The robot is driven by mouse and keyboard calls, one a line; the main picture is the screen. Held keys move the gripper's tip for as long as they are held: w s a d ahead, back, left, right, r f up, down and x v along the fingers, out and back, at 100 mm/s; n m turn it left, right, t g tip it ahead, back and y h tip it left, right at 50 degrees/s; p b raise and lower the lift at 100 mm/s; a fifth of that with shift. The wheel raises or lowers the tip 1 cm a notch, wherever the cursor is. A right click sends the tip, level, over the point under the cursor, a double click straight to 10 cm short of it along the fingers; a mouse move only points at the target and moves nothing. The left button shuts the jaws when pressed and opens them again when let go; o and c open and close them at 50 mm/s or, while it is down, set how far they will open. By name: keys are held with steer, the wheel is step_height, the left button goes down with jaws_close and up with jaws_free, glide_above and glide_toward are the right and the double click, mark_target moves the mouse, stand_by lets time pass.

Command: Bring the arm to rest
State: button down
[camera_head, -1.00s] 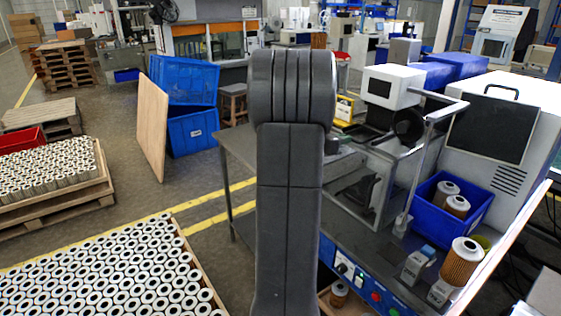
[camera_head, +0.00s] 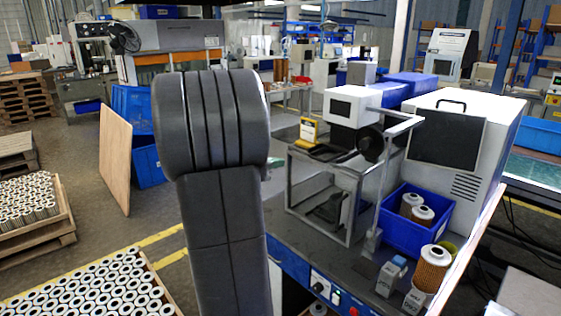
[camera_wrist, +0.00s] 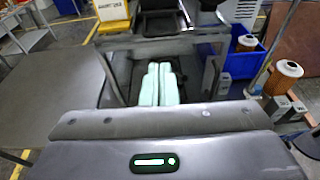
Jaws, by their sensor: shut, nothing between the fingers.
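My arm (camera_head: 222,190) stands upright and folded as a thick dark grey column left of centre in the head view, in front of the workbench. My gripper (camera_wrist: 159,68) does not show in the head view. In the wrist view its two pale mint fingers lie together above the bench area, shut, with nothing between them. The grey gripper housing fills the bottom of that view.
A workbench (camera_head: 287,226) carries a metal-framed fixture (camera_head: 296,187), a white machine (camera_head: 458,152), a blue bin (camera_head: 387,228) with filter cartridges, and a filter (camera_head: 430,268) near the front edge. Pallets of cartridges (camera_head: 90,295) stand at left. Open floor (camera_head: 85,150) lies behind them.

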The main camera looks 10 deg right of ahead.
mark_target(315, 158)
steer(key=shift+s+a, duration=0.1)
stand_by(0.3)
steer(key=p+x, duration=0.1)
steer(key=x, duration=1.2)
steer(key=shift+d+f, duration=0.1)
steer(key=shift+d, duration=0.25)
